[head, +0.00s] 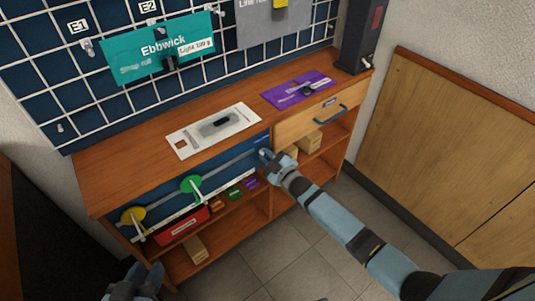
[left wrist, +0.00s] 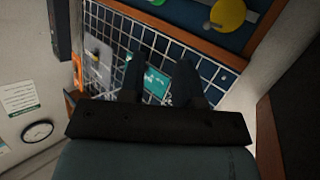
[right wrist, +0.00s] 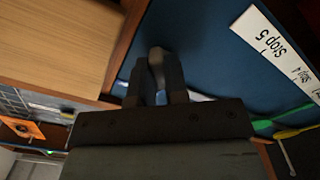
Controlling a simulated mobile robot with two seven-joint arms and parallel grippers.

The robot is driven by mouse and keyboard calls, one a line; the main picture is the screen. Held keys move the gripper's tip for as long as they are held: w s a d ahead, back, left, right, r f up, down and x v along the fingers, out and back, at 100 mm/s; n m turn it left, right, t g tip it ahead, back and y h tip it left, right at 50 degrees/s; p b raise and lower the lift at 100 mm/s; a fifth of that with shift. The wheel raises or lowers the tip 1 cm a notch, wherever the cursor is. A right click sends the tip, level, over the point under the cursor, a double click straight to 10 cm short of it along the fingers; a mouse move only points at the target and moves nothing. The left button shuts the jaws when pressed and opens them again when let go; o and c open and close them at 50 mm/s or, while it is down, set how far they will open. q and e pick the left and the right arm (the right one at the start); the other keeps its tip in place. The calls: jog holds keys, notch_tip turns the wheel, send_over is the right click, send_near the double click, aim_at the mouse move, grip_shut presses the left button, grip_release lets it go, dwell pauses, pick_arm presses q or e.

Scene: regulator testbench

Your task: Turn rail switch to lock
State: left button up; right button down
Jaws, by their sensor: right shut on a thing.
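The blue rail panel (head: 230,160) forms the front of the bench's left part, with a pale rail along it. My right gripper (head: 267,155) is at the panel's right end, shut on a grey switch handle (right wrist: 156,60). The fingers hide much of the handle, and I cannot tell its exact angle. The blue panel (right wrist: 215,50) fills the right wrist view behind the fingers. My left gripper (head: 143,278) is low at the front left, away from the panel. In the left wrist view its fingers (left wrist: 162,80) stand apart, empty.
Green (head: 191,186) and yellow (head: 133,216) discs with pale levers sit further left on the rail. A wooden drawer (head: 308,118) with a blue handle is just right of my right gripper. Shelves with small boxes lie below. The floor in front is clear.

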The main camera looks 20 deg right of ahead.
pick_arm(q)
jog(key=shift+s+a+f, duration=0.1)
jog(key=shift+a+f, duration=0.05)
jog(key=shift+f, duration=0.1)
pick_arm(e)
jog(key=shift+n, duration=0.5)
pick_arm(q)
jog(key=shift+a+f, duration=0.1)
pick_arm(e)
jog(key=c, duration=1.1)
grip_release()
jog(key=shift+c, duration=0.2)
